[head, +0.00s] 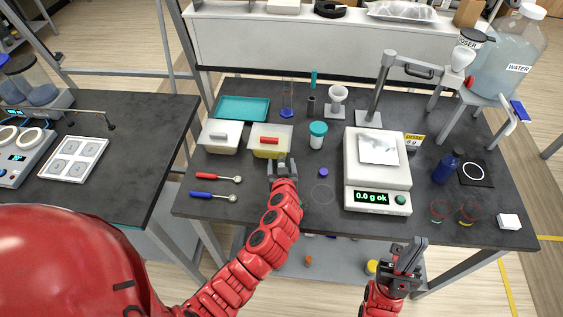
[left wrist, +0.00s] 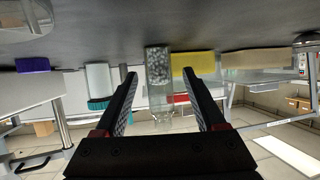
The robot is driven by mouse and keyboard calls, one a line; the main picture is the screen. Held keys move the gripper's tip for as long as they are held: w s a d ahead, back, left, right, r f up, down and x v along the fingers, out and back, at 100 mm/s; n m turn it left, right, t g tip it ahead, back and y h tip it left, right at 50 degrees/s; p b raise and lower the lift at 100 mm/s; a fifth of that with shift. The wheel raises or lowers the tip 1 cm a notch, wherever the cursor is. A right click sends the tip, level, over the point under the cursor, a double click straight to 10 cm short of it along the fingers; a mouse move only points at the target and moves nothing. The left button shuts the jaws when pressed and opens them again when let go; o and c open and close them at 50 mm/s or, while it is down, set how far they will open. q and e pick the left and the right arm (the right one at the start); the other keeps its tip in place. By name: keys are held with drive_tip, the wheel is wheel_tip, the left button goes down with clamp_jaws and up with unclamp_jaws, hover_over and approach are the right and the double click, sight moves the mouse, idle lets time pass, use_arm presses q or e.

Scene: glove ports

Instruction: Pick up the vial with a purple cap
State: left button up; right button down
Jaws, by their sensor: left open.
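A small thing with a purple cap (head: 323,172) sits on the dark table, right of my left gripper (head: 282,163). The purple cap (left wrist: 33,64) also shows at the far left of the left wrist view, outside the fingers; its body is hard to make out. My left gripper is open and low over the table. In the left wrist view, a clear vessel with grey grains (left wrist: 158,66) shows between the fingers (left wrist: 160,85); I cannot tell how far beyond the tips it is. My right gripper (head: 408,255) looks open and empty at the table's front edge.
A tub with yellow content (head: 268,150) is just behind my left gripper. A teal-capped jar (head: 318,130) stands behind the purple cap. A balance (head: 377,185) stands to the right. Two spoons (head: 215,196) lie left. The front middle is mostly clear.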

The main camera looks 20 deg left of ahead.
use_arm(q)
drive_tip(key=shift+c, duration=0.4)
clamp_jaws()
drive_tip(key=shift+r, duration=0.15)
